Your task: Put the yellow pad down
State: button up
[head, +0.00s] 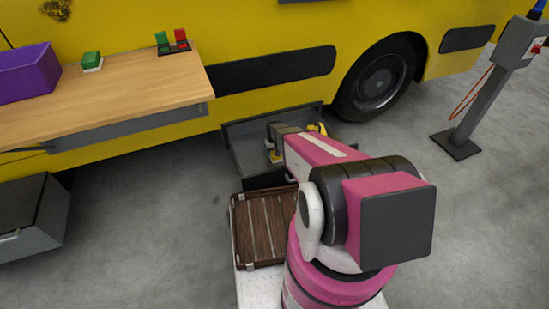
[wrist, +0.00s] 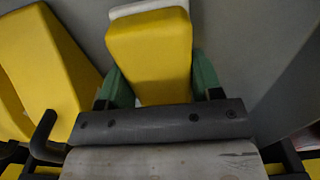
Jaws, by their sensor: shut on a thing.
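The yellow pad (wrist: 150,50) is in the middle of the wrist view, with a whitish edge at its far end. My gripper (wrist: 158,88) has its two green fingers on either side of the pad and is shut on it. In the head view my arm reaches down into an open grey drawer (head: 240,145) beside the yellow vehicle. A bit of yellow (head: 273,155) shows there by my wrist, but my arm hides most of the gripper. I cannot tell whether the pad touches the drawer floor.
Another yellow object (wrist: 40,60) lies close left of the pad, by a black handle-like bar (wrist: 42,135). A brown slatted case (head: 262,228) is in front of the drawer.

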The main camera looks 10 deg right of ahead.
jog(key=shift+d+f, duration=0.1)
jog(key=shift+f, duration=2)
jog(key=o, duration=0.8)
jog(key=shift+f, duration=0.1)
jog(key=shift+o, duration=0.2)
notch_tip(320, 180, up, 12)
jog(key=s+r+m, duration=0.2)
jog(key=s+r, duration=2.2)
jog(key=r, duration=0.1)
